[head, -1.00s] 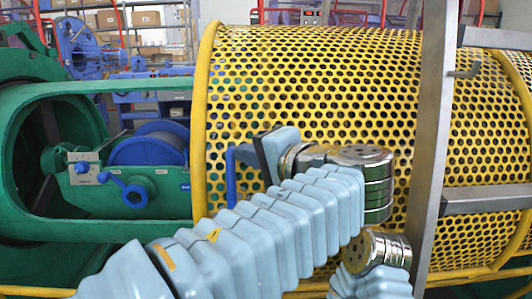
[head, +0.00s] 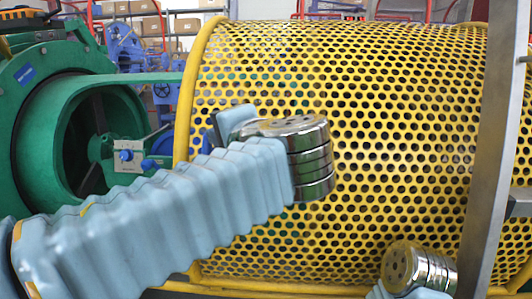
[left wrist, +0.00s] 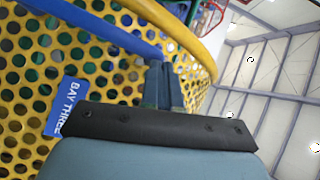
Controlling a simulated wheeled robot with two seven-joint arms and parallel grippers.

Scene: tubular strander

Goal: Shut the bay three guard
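The bay three guard (head: 380,130) is a yellow perforated cylinder filling the middle of the head view. Its left rim stands over the green cradle, with a gap left between the rim and the green ring. The left wrist view shows the blue "BAY THREE" label (left wrist: 67,107) and a blue handle bar (left wrist: 115,28) by the guard's yellow rim. My left gripper (left wrist: 164,75) has its fingers close together at the end of this bar, and looks shut on it. The fingertips are largely hidden in the head view. My right gripper is not in view.
A green ring housing (head: 45,115) and a small blue knob (head: 126,155) show in the gap at left. A grey upright post (head: 492,150) stands before the guard at right. Shelves with boxes (head: 185,25) are in the background.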

